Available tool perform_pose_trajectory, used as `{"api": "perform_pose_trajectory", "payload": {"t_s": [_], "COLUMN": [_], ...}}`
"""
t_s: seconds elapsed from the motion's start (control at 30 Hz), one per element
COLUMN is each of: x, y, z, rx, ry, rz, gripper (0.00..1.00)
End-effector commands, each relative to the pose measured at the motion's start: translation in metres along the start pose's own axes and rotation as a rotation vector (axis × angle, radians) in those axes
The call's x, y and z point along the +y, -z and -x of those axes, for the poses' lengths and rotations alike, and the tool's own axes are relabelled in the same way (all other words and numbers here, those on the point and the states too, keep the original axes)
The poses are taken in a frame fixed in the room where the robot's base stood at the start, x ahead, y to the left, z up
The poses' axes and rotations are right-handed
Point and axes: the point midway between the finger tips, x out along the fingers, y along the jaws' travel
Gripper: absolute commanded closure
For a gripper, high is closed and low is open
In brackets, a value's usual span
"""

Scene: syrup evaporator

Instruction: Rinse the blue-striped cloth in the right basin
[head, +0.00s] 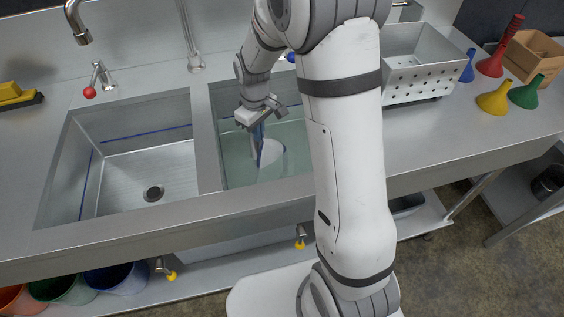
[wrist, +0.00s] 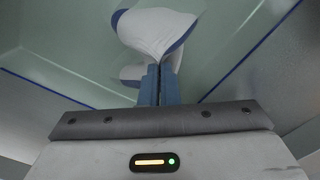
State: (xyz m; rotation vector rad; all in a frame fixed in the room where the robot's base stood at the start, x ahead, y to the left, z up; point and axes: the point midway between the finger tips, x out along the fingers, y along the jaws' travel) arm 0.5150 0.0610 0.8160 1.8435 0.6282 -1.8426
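The blue-striped cloth (wrist: 158,32) is white with blue bands along its edges. In the wrist view it hangs bunched from the fingertips of my gripper (wrist: 159,85), whose blue fingers are shut on it. In the head view my gripper (head: 257,140) reaches down into the right basin (head: 233,172), which holds greenish water. The cloth (head: 270,153) shows there as a white shape with a blue edge at the water. My arm hides the right part of this basin.
The left basin (head: 150,172) is empty, with a drain and a blue line on its walls. A tap (head: 76,22) stands behind it. A perforated steel bin (head: 418,70) and several coloured funnels (head: 493,98) stand right. A yellow brush (head: 17,95) lies far left.

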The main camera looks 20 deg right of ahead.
Motion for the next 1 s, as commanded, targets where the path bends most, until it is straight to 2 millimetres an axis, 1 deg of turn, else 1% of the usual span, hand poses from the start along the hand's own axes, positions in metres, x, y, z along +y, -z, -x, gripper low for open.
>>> {"api": "perform_pose_trajectory", "payload": {"t_s": [0.03,1.0], "x": [0.002,0.029], "y": [-0.001,-0.022], "z": [0.018,0.189], "rx": [0.001,0.001], "ry": [0.0,-0.001], "rz": [-0.001,-0.001], "gripper": [1.0,1.0]}}
